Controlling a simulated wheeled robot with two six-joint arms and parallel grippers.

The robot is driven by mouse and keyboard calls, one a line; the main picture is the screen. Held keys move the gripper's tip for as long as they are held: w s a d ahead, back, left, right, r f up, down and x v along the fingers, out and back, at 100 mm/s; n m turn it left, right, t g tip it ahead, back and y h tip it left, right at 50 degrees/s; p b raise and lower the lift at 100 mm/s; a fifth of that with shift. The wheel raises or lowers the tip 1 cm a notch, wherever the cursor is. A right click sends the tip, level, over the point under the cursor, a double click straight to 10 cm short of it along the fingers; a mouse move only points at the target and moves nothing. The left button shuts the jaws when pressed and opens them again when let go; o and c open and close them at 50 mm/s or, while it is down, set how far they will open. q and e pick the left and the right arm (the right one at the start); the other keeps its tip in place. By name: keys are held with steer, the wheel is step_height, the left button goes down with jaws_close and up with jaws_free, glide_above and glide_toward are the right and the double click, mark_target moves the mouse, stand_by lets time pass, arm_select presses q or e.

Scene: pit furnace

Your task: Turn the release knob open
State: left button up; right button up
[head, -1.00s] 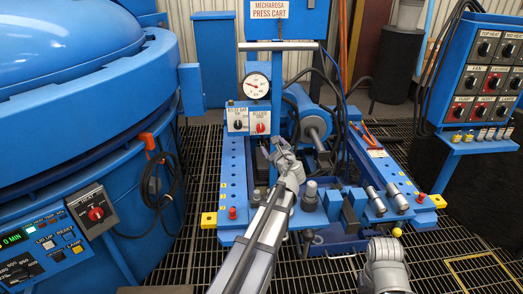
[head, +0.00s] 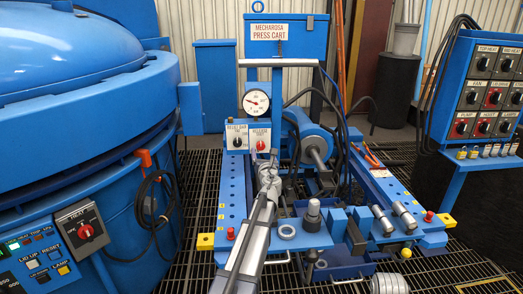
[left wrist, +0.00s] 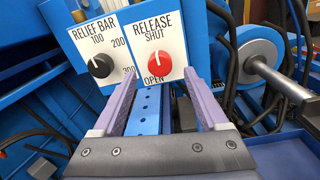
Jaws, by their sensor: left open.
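The red release knob (left wrist: 160,64) is on a white plate marked RELEASE, with SHUT above it and OPEN below. Its white pointer line points up, toward SHUT. The knob also shows in the head view (head: 261,147), below the gauge on the press cart. My left gripper (left wrist: 160,76) is open, with its two fingers on either side of the knob in the picture; I cannot tell whether they touch it. In the head view the left gripper (head: 267,167) is just below the knob plate. My right gripper is not in view.
The black relief knob (left wrist: 100,66) sits close left of the release knob. A round gauge (head: 256,102) stands above the plates. A cylinder with a rod (head: 312,140) is to the right. The blue furnace (head: 80,120) fills the left side.

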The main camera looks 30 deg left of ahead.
mark_target(261, 147)
arm_select(q)
steer(key=x, duration=0.4)
steer(key=shift+w, duration=0.1)
steer(key=shift+c, duration=0.3)
jaws_close()
